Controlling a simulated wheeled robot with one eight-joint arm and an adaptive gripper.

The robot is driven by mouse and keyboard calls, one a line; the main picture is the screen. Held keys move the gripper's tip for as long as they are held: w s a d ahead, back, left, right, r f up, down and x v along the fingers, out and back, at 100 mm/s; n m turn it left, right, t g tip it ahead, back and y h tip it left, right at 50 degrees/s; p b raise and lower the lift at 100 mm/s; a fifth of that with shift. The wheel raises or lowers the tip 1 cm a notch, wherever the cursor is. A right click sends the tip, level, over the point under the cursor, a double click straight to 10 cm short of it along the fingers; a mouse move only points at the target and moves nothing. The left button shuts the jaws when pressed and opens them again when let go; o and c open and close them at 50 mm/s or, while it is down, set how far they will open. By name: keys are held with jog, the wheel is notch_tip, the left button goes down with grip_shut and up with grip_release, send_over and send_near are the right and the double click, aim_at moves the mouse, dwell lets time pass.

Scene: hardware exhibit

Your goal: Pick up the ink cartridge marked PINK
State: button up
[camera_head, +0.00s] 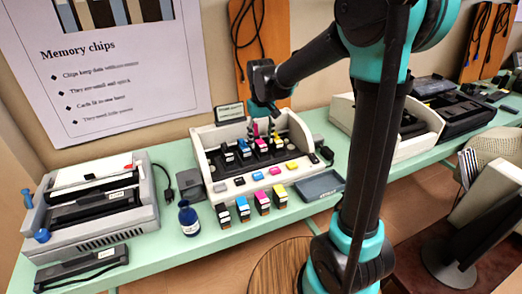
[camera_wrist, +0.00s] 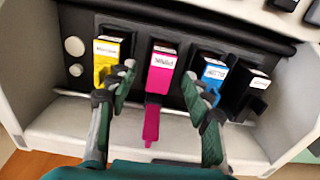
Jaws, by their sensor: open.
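The pink cartridge (camera_wrist: 161,67) sits upright in the printer's dark carriage, with a white label too blurred to read and a pink tongue reaching toward me. In the wrist view, a yellow cartridge (camera_wrist: 107,57) is on its left, with a blue one (camera_wrist: 209,75) and a black one (camera_wrist: 253,85) on its right. My gripper (camera_wrist: 159,74) is open. Its fingers are on either side of the pink cartridge, the left near the yellow one and the right near the blue one. In the head view, my gripper (camera_head: 263,128) is over the back of the white printer (camera_head: 207,162).
Black, blue, pink and yellow cartridges (camera_head: 261,203) stand in front of the printer. A blue bottle (camera_head: 188,219) and a grey tray (camera_head: 319,185) flank them. A grey binding machine (camera_head: 110,229) is at left, another white machine (camera_head: 424,118) at right.

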notch_tip(320, 180, down, 2)
jog(key=shift+f, duration=0.1)
grip_shut()
dwell(0.4)
jog(key=shift+r, duration=0.2)
